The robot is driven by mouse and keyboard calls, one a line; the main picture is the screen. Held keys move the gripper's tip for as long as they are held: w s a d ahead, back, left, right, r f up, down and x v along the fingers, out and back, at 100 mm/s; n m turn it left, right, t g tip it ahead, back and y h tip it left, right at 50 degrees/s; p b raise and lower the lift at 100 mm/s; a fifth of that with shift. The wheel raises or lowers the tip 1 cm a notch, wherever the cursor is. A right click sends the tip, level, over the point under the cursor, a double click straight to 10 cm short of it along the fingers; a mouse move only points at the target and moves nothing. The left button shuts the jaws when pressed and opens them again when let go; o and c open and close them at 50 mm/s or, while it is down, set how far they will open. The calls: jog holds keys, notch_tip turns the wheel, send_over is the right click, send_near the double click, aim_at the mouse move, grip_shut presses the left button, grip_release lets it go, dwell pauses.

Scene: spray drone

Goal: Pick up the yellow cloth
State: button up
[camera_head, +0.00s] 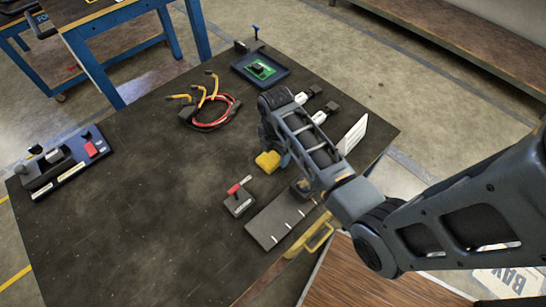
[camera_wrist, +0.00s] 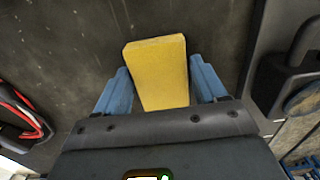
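The yellow cloth (camera_head: 267,161) looks like a small folded block on the dark tabletop, near the middle of the head view. In the wrist view the cloth (camera_wrist: 158,72) lies between the two blue fingers of my gripper (camera_wrist: 160,66). The fingers are spread, one on each side of it, with narrow gaps showing beside the cloth. In the head view my gripper (camera_head: 281,158) is at the cloth's right side and mostly hidden by my arm. I cannot tell how high the fingertips are above the table.
A grey box with a red switch (camera_head: 239,198) and a grey plate (camera_head: 278,221) lie near the cloth. Red and black cables (camera_head: 212,110) and a tray with a green board (camera_head: 260,69) are farther back. A tool holder (camera_head: 60,163) is at left. The table's left middle is clear.

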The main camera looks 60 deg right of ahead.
aim_at(275, 154)
jog(key=c, duration=0.7)
jog(key=shift+o, duration=0.2)
jog(key=shift+r, duration=0.1)
jog(key=shift+r, duration=0.6)
notch_tip(275, 154, up, 3)
jog(key=s+d+r, duration=0.4)
jog(key=d+r, duration=0.2)
jog(key=d, duration=0.4)
jog(key=shift+s+d+r+b, duration=0.35)
